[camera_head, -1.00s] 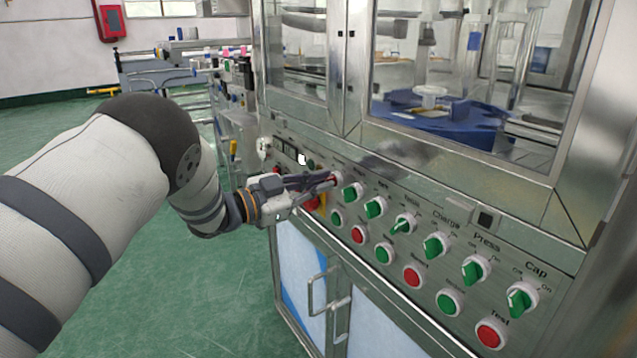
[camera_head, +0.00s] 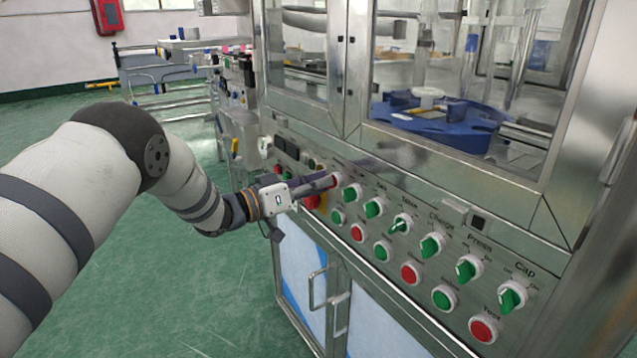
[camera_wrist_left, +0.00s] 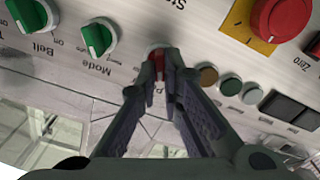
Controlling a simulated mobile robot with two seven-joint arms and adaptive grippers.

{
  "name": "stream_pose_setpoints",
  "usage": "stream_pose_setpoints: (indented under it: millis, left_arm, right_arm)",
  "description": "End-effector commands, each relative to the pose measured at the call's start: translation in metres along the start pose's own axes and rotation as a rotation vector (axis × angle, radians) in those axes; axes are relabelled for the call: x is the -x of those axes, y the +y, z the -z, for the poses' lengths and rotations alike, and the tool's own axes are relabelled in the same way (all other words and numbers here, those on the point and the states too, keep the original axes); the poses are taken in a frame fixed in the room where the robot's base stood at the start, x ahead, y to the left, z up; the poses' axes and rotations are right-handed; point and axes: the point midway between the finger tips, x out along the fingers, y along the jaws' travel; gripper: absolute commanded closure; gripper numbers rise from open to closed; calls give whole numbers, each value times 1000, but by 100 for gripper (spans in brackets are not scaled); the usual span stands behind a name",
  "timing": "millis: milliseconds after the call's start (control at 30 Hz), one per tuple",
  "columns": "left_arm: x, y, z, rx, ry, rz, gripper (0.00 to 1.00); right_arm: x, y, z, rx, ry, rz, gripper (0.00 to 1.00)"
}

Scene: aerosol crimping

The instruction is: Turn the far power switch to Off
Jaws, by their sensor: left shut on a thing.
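The power switch (camera_wrist_left: 157,62) is a red knob on a round pale base on the steel control panel, partly covered by my fingers. It also shows in the head view as a small red spot (camera_head: 334,180) at the fingertips. My left gripper (camera_wrist_left: 160,84) is shut on this red knob, with a fingertip on each side of it. In the head view my left gripper (camera_head: 328,183) reaches in from the left, its wrist rolled. The label by the knob is mostly hidden, so its setting cannot be read. My right gripper is not in view.
Green knobs such as the Mode switch (camera_wrist_left: 97,37) and the Cap switch (camera_head: 512,296) line the panel, with red and green push buttons below. A red emergency button (camera_wrist_left: 283,18) on a yellow plate is close to my gripper. Open green floor lies left.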

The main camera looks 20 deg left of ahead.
Motion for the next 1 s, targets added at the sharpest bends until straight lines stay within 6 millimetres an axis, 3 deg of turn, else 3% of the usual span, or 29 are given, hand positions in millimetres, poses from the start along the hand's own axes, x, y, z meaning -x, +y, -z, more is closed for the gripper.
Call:
stream_pose_setpoints:
  millis: [333, 867, 900, 967, 1000]
  left_arm:
    - [0, -1, -2, 122, -4, 1, 100]
    - [0, -1, -3, 144, -5, 1, 100]
    - [0, -1, -3, 144, -5, 1, 86]
    - [0, -1, -3, 144, -5, 1, 72]
    - [0, -1, -3, 143, -4, 1, 72]
  right_arm:
    - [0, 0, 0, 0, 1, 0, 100]
    - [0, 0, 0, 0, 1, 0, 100]
    - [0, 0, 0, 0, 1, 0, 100]
    - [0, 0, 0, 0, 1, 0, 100]
    - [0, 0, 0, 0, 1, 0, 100]
